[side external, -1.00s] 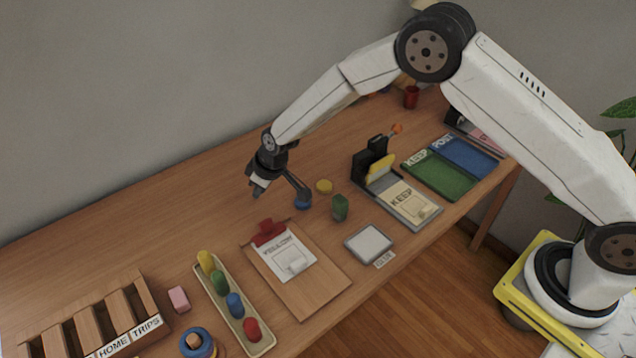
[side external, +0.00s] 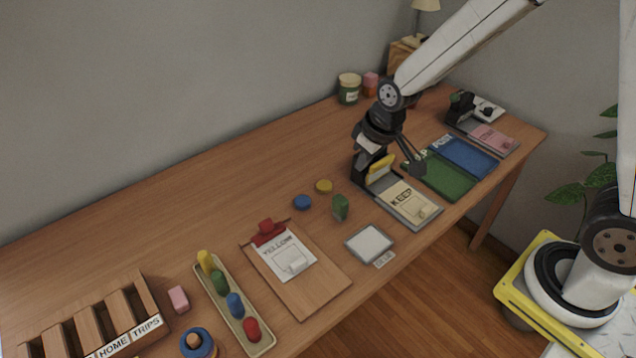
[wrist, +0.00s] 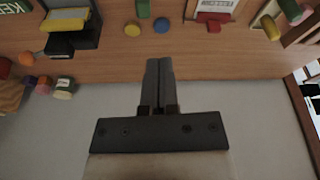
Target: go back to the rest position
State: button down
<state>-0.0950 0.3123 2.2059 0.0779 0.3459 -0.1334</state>
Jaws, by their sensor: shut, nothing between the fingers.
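Below the fingers' tips there is bare desk edge and grey wall.
The wooden desk (side external: 150,215) holds a clipboard (side external: 310,290), a peg tray (side external: 260,346), a KEEP card stand (side external: 433,218), a green tray (side external: 445,182) and a blue tray (side external: 468,157). Loose blue (side external: 302,202) and yellow (side external: 324,186) discs lie mid-desk. The desk's back left is clear.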

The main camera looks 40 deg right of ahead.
jog(key=s+d+r+m, duration=0.1)
jog(key=s+d, duration=0.3)
jog(key=s, duration=0.7)
jog(key=shift+s+m+g+h, duration=0.2)
jog(key=shift+m+g+h, duration=0.1)
jog(key=shift+m, duration=0.1)
